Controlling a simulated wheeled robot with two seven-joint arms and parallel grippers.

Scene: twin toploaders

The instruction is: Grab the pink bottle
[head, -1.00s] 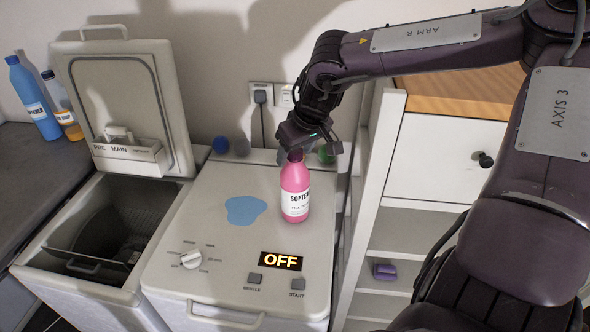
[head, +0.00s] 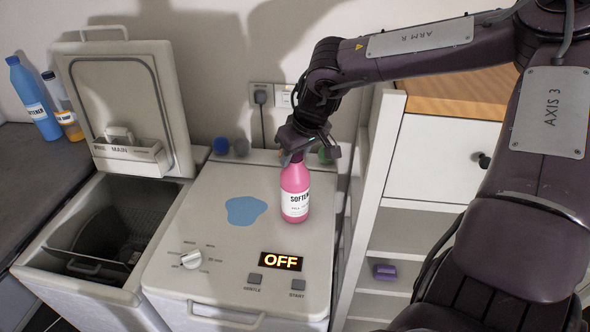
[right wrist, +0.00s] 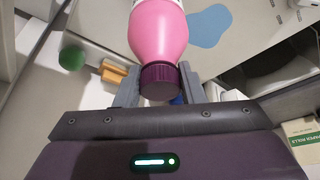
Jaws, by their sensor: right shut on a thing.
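The pink bottle (head: 295,188) stands upright on the closed lid of the right-hand washer (head: 215,235), with a white softener label. My right gripper (head: 299,154) is at its top from above and is shut on its neck and cap. In the right wrist view the bottle's pink body (right wrist: 158,36) and dark purple cap (right wrist: 159,80) sit between the two grey fingers (right wrist: 158,88). My left gripper is not in view.
A blue patch (head: 246,210) lies on the lid left of the bottle. The left washer (head: 75,290) is open. Small balls, one blue (head: 221,145), sit behind the bottle. A white shelf unit (head: 370,190) stands close on the right. Blue and amber bottles (head: 35,100) stand far left.

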